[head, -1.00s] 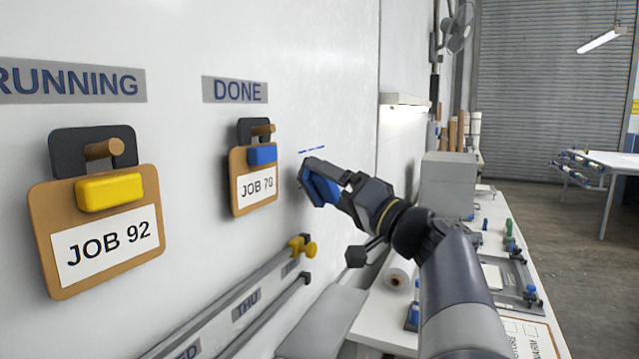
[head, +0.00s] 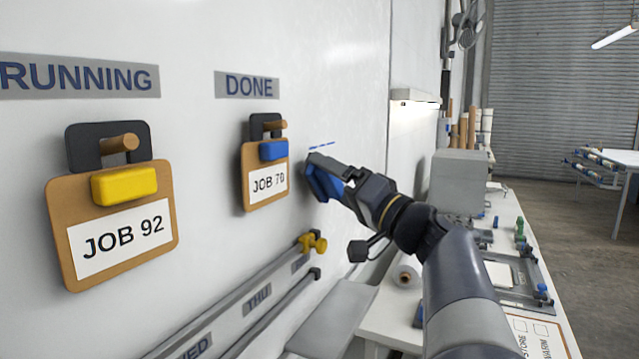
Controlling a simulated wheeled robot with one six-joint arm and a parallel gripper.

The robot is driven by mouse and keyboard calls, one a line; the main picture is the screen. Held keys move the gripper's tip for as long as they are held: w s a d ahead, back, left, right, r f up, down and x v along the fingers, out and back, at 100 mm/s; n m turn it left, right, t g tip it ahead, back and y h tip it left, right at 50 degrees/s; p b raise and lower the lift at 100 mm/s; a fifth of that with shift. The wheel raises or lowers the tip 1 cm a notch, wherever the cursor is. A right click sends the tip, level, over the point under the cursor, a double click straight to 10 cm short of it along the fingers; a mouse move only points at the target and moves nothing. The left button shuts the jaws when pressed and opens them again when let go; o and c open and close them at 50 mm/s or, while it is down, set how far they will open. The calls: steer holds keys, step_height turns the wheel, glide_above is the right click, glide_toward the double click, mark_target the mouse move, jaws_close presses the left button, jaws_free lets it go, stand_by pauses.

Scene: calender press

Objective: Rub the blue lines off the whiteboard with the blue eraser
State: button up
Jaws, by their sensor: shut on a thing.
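The whiteboard (head: 340,60) fills the left and middle of the head view. A short broken blue line (head: 321,146) shows on it, right of the DONE clipboard and just above my gripper. My gripper (head: 318,177) is shut on the blue eraser (head: 325,186) and holds it at the board just below that line. Whether the eraser touches the board cannot be told. The gripper and eraser hide the board behind them, so any line there is out of sight.
Left of my gripper, a JOB 70 clipboard (head: 247,178) and a JOB 92 clipboard (head: 58,220) hang on pegs. A rail with a yellow knob (head: 313,244) runs below. A grey box (head: 458,182) stands on the cluttered bench at right.

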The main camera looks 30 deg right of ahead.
steer(key=shift+w+a+b, duration=0.3)
steer(key=shift+w+a, duration=0.2)
steer(key=shift+w, duration=0.1)
